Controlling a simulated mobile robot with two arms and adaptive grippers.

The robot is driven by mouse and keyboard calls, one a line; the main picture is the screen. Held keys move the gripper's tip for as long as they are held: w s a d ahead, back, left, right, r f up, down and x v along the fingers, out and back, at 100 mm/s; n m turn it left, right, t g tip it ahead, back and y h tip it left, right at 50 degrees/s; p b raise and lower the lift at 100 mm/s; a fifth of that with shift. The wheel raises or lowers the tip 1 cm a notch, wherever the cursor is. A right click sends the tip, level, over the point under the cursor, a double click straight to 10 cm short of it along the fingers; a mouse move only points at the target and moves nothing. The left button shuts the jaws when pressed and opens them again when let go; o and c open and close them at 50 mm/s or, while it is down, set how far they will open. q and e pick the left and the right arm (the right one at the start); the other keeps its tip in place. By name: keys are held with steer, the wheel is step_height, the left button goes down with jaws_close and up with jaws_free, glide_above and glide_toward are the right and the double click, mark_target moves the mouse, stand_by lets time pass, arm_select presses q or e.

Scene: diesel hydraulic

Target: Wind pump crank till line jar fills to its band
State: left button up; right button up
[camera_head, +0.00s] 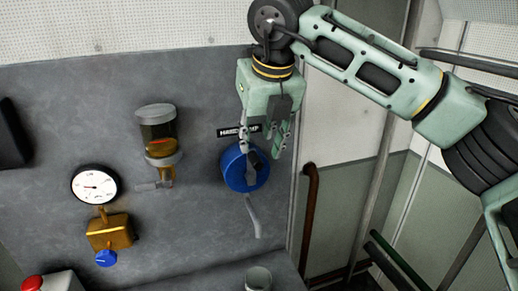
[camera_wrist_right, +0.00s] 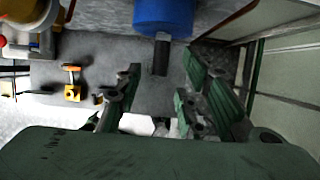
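In the right wrist view the blue drum (camera_wrist_right: 163,15) is at the top, with a dark grip (camera_wrist_right: 160,55) pointing toward the camera. My right gripper (camera_head: 264,140) points down just in front of the pump's upper edge. In the wrist view its fingers (camera_wrist_right: 160,100) are spread and the space between them looks empty. My left gripper is not in view.
A gauge (camera_head: 96,184) sits above a brass block (camera_head: 109,232) with a blue knob (camera_head: 106,258). A red button (camera_head: 32,283) is at lower left. A brown pipe (camera_head: 311,210) stands right of the panel.

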mark_target(256, 158)
step_height(256, 158, down, 2)
steer(key=shift+a+f+p, duration=0.1)
steer(key=shift+p, duration=0.35)
steer(key=shift+w+f+p, duration=0.3)
steer(key=shift+w+f, duration=0.4)
steer(key=shift+f, duration=0.3)
steer(key=shift+w+a+f, duration=0.1)
steer(key=shift+w+f, duration=0.1)
steer(key=shift+f, duration=0.05)
steer(key=shift+s, duration=0.15)
steer(key=shift+c, duration=0.9)
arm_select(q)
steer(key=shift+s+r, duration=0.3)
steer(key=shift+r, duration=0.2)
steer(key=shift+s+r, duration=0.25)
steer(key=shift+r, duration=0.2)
arm_select(e)
jaws_close()
